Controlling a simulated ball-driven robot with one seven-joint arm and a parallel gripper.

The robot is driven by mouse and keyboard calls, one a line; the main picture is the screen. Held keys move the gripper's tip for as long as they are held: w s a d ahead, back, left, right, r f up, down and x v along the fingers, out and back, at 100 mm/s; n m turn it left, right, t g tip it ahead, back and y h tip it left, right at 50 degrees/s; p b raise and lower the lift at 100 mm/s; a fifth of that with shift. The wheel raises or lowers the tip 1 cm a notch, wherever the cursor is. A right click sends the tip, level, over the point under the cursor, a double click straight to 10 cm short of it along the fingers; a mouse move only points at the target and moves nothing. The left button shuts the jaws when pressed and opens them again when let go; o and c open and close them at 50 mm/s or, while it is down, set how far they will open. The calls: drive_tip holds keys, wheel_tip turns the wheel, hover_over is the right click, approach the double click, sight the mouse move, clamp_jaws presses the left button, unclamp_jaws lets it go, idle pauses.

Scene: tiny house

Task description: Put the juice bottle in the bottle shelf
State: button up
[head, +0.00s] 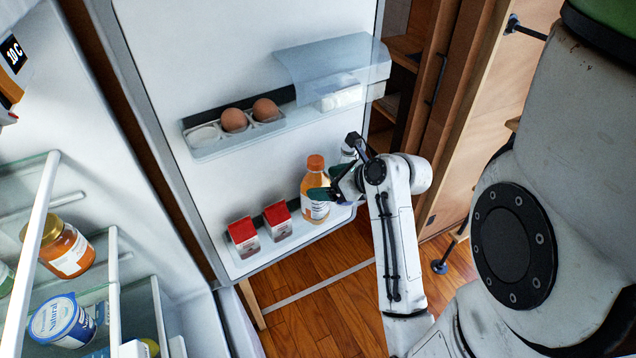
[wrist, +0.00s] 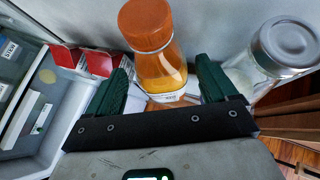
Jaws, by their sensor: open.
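The juice bottle (head: 315,190), orange with an orange cap and a white label, stands upright in the bottle shelf (head: 262,262), the lowest shelf on the open fridge door. In the wrist view the bottle (wrist: 160,62) stands between the two green fingers of my gripper (wrist: 162,90). The fingers are open, with a visible gap on each side of the bottle. In the head view my gripper (head: 335,190) is at the bottle's right side, partly hidden by my arm. The bottle's base is partly hidden.
Two red and white cartons (head: 243,238) stand left of the bottle in the same shelf. A clear bottle with a grey lid (wrist: 285,50) stands close to the right finger. An egg rack (head: 235,128) is above. Fridge shelves with jars (head: 62,248) are at left.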

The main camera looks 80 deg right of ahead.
drive_tip(key=v, duration=0.8)
drive_tip(key=w+a+f+n+g+y, duration=0.2)
drive_tip(key=w+a+f+n, duration=0.2)
drive_tip(key=a+f+n, duration=0.4)
drive_tip(key=w+a+f+n+g+y, duration=0.2)
drive_tip(key=w+a+f+n+y, duration=0.15)
drive_tip(key=a+n, duration=0.55)
drive_tip(key=s+a+f+n+g+h, duration=0.1)
drive_tip(key=a+f+n+g, duration=0.1)
drive_tip(key=n, duration=0.9)
drive_tip(key=s+a+f+n+g, duration=0.2)
drive_tip(key=a+n, duration=0.4)
drive_tip(key=n, duration=0.5)
drive_tip(key=shift+s+a+f+n+g+h, duration=0.2)
drive_tip(key=shift+a+f+n+g+h, duration=0.15)
drive_tip(key=shift+f+g, duration=0.45)
drive_tip(key=shift+f, duration=0.1)
